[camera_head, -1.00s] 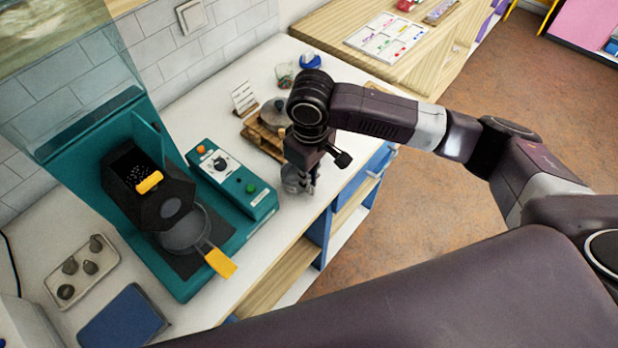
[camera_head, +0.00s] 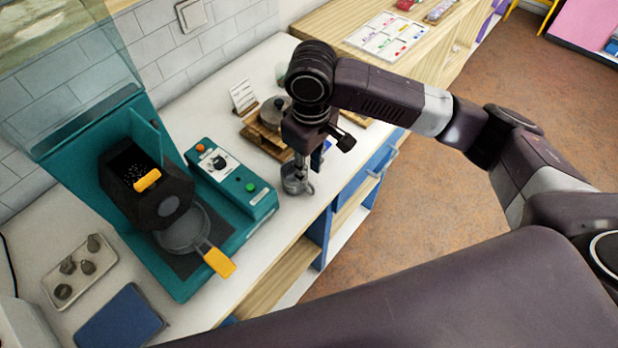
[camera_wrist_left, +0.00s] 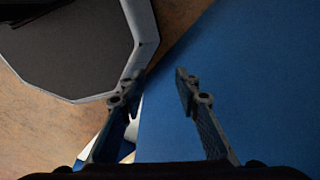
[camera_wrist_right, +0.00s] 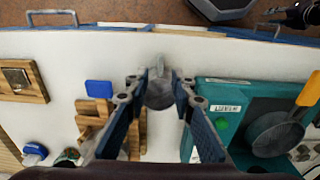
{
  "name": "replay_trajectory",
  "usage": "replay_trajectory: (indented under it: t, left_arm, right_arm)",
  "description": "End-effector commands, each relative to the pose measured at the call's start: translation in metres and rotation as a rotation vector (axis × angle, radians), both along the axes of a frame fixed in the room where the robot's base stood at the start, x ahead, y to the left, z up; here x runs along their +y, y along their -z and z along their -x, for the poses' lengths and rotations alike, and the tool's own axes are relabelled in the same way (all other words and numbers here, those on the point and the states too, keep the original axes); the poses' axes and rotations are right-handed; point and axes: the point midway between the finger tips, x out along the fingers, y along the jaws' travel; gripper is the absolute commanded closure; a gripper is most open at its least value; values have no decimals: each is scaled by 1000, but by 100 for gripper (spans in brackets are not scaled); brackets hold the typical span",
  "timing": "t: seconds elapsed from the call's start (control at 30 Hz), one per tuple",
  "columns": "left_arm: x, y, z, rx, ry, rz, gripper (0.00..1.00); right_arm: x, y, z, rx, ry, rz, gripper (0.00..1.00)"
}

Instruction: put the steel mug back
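The steel mug (camera_head: 297,184) stands upright on the white counter, right of the teal machine's control box. In the right wrist view the mug (camera_wrist_right: 160,93) shows between and beyond the fingertips, its handle pointing away. My right gripper (camera_head: 303,165) is above the mug with its fingers apart; in its wrist view the gripper (camera_wrist_right: 160,82) has a finger on each side of the mug. In the head view the fingers hide part of the mug's top. My left gripper (camera_wrist_left: 160,80) is open and empty, seen only in its wrist view, over a blue surface.
A teal machine (camera_head: 243,228) with a yellow-handled pan (camera_head: 183,232) stands left of the mug. A wooden stand (camera_head: 262,138) with a lidded pot is behind it. A tray (camera_head: 62,272) and blue pad (camera_head: 122,322) lie at lower left. The counter's front edge is close by.

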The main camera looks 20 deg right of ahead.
Motion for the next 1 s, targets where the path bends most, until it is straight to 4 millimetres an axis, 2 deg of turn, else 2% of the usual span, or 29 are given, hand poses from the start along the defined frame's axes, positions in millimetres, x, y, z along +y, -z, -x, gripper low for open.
replay_trajectory:
  t: [0.2,0.4,0.57,1.0]
  left_arm:
    - [0,10,0,0,0,0,70]
    - [0,13,0,0,0,0,70]
    - [0,13,0,0,0,0,70]
    - [0,13,0,0,1,1,70]
  right_arm:
    - [1,-46,1,-4,-2,-3,77]
    - [1,-71,2,-1,-1,-2,77]
    - [0,-77,3,1,-1,-1,77]
    - [0,-76,3,1,0,0,77]
